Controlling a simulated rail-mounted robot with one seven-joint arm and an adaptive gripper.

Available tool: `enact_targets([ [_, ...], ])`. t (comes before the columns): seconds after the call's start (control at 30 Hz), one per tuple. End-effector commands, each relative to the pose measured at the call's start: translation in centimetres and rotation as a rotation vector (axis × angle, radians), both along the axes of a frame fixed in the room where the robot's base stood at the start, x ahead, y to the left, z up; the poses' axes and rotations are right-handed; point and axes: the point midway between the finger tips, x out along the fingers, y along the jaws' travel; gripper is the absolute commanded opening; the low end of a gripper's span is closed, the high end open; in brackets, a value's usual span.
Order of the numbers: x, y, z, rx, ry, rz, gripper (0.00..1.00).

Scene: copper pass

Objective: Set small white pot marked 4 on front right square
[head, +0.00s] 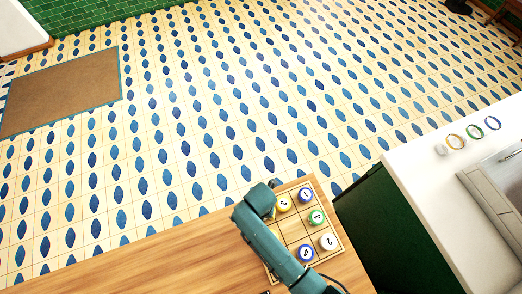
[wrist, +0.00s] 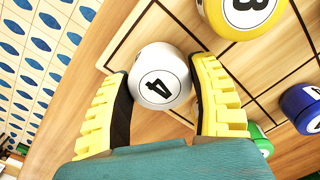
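The small white pot marked 4 (wrist: 161,82) is between the two yellow-ribbed fingers of my gripper (wrist: 160,75) in the wrist view. Both fingertips appear to press on its sides, and its numbered top faces the camera. The pot is over a corner region of the wooden grid board (wrist: 125,40); I cannot tell whether it touches the board. In the head view my teal arm hides the gripper, this pot and the left part of the board (head: 293,229).
Bare wooden counter (head: 190,262) lies to the left.

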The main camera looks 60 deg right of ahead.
Motion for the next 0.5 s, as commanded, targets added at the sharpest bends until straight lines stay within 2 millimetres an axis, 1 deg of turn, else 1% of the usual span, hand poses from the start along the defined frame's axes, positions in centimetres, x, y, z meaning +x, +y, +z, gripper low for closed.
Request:
enact_targets([
  [0.03,0.0,0.0,0.0,0.000,0.000,0.000,0.70],
  [0.1,0.0,0.0,0.0,0.000,0.000,0.000,0.80],
  [0.37,0.0,0.0,0.1,0.000,-0.001,0.000,0.80],
  [0.47,0.1,0.0,0.9,-0.001,-0.003,0.000,0.80],
  [0.5,0.1,0.0,1.4,-0.001,-0.003,0.000,0.80],
])
